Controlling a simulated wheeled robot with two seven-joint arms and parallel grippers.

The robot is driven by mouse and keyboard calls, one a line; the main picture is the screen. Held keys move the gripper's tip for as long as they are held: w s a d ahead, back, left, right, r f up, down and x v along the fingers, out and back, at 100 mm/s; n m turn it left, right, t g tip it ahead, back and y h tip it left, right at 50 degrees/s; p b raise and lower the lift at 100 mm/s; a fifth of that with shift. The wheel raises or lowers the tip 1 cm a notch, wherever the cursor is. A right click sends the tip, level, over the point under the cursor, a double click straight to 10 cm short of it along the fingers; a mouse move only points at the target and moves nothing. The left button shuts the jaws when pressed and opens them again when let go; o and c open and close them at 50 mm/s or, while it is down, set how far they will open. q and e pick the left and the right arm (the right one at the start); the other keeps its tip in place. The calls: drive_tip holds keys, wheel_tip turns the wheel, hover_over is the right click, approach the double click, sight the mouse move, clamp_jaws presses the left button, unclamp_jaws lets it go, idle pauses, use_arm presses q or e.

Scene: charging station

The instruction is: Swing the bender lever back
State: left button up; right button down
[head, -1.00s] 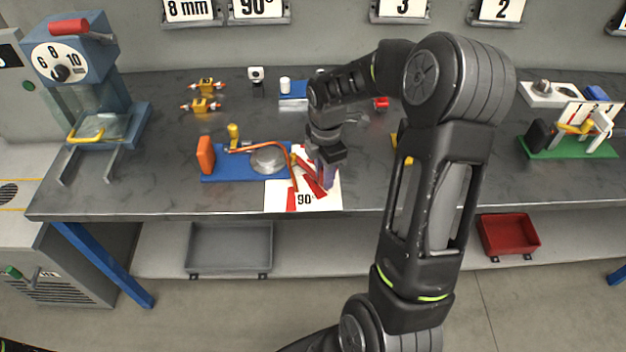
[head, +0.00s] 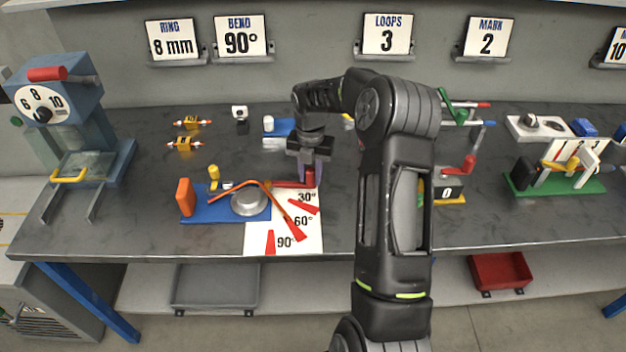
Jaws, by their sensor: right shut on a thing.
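The bender has a blue base (head: 215,213) with a grey round former (head: 249,203), an orange block (head: 185,197) and a yellow knob (head: 214,173). A copper-orange tube (head: 277,203) bends over the former, its free end slanting down across the white angle card (head: 258,228). The red bender lever (head: 290,184) points right from the former, above the 30° mark. My right gripper (head: 311,180) is shut at the lever's outer end, pointing down; its fingers hide part of the grip. My left gripper is not in view.
A blue machine with a dial (head: 62,105) stands at the left. Small yellow fittings (head: 185,144) lie behind the bender. A green-based fixture (head: 560,184) stands at the right. My right arm covers the bench's middle. Bare bench lies left of the bender.

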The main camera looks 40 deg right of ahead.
drive_tip(key=shift+w+d+n, duration=0.2)
drive_tip(key=shift+w+n, duration=0.2)
drive_tip(key=shift+w, duration=0.2)
drive_tip(key=c, duration=1.1)
unclamp_jaws()
drive_tip(key=shift+c, duration=0.2)
wheel_tip(320, 180, up, 8)
drive_tip(key=shift+f+b, duration=0.1)
drive_tip(key=shift+b, duration=0.5)
